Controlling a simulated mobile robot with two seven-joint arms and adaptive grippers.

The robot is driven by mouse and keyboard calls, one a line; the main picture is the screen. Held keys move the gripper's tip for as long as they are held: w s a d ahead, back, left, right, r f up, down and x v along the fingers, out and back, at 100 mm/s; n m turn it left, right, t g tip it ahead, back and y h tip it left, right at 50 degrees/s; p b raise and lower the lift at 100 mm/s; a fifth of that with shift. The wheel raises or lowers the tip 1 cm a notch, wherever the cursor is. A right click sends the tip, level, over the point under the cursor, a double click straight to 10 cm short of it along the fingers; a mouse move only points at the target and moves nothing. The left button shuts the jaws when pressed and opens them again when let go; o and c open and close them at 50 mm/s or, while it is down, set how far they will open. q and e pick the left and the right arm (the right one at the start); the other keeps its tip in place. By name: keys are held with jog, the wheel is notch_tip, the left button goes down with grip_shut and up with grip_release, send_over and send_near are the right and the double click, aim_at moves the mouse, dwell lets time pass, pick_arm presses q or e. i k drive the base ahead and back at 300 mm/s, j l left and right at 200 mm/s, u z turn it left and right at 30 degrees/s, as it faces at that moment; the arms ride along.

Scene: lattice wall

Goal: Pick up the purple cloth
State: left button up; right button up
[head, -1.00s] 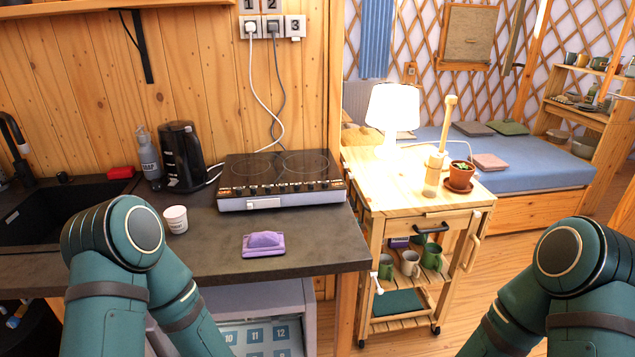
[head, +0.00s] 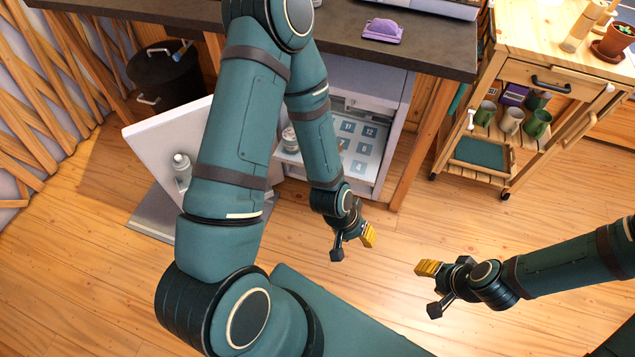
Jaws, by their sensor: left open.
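The purple cloth (head: 383,30) lies folded in a small heap on the dark countertop (head: 330,30), near its front edge, at the top of the head view. My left gripper (head: 353,246) hangs in front of the counter, low over the floor and well apart from the cloth. Its fingers are spread and nothing is between them. My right gripper (head: 431,290) is to the right of the left one, also over the floor. Its fingers are spread apart and empty. Neither gripper touches the cloth.
An open appliance (head: 392,118) under the counter has its white door (head: 150,135) swung out at left. A wooden cart (head: 545,60) with mugs stands right of the counter. A black bin (head: 165,75) is at left. The floor (head: 400,215) around my grippers is clear.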

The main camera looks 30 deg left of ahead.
aim_at(380, 29)
jog(key=k+l, duration=0.6)
jog(key=j+u, duration=0.1)
jog(key=u, duration=0.4)
jog(key=k+j+u, duration=0.1)
jog(key=u, duration=0.35)
jog(key=i+l, duration=0.2)
jog(key=i+l+u, duration=0.1)
jog(key=l, duration=0.3)
jog(key=i+l, duration=0.3)
jog(key=i+l+u, duration=0.1)
jog(key=l, duration=0.25)
jog(key=i+l+u, duration=0.1)
jog(key=i+l, duration=0.35)
jog(key=l, duration=0.25)
jog(key=i+l+u, duration=0.1)
jog(key=l, duration=0.25)
jog(key=i+l, duration=0.25)
jog(key=l, duration=0.15)
